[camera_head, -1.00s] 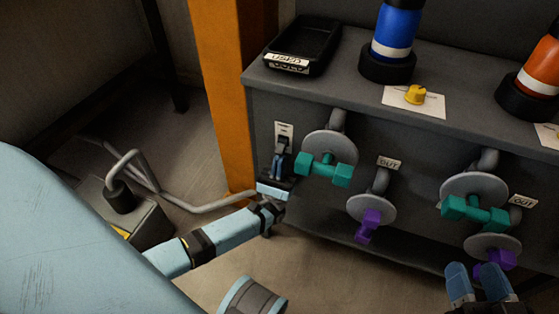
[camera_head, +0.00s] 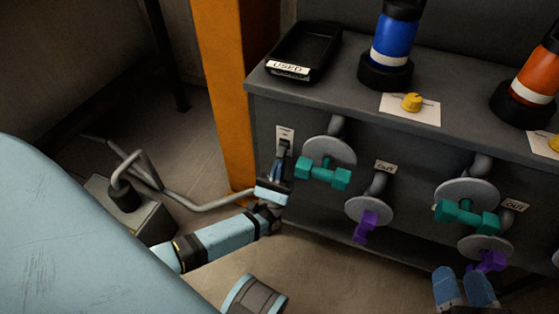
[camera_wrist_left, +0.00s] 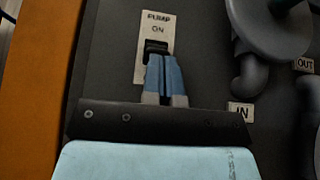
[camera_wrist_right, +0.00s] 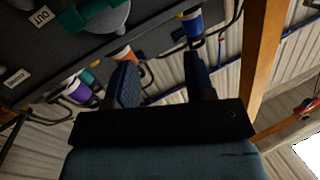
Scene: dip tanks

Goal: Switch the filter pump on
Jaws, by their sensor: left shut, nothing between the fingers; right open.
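The filter pump switch is a black rocker (camera_wrist_left: 156,46) on a pale plate marked PUMP and ON, on the dark tank front. In the head view the plate (camera_head: 285,134) is at the tank's left end, beside the orange post. My left gripper (camera_wrist_left: 163,62) is shut and empty, its fingertips at the rocker's lower edge. I cannot tell whether they touch it. The fingers hide the plate's lower part, and the rocker's position is unclear. My right gripper (camera_head: 464,276) is open and empty, low in front of the tank's right side.
Valves with teal handles (camera_head: 323,172) and purple handles (camera_head: 366,228) stick out from the tank front. A black USED tray (camera_head: 322,42), blue bottle (camera_head: 396,38), orange bottle (camera_head: 540,75) and yellow knob (camera_head: 412,102) are on top. The orange post (camera_head: 228,100) stands close left.

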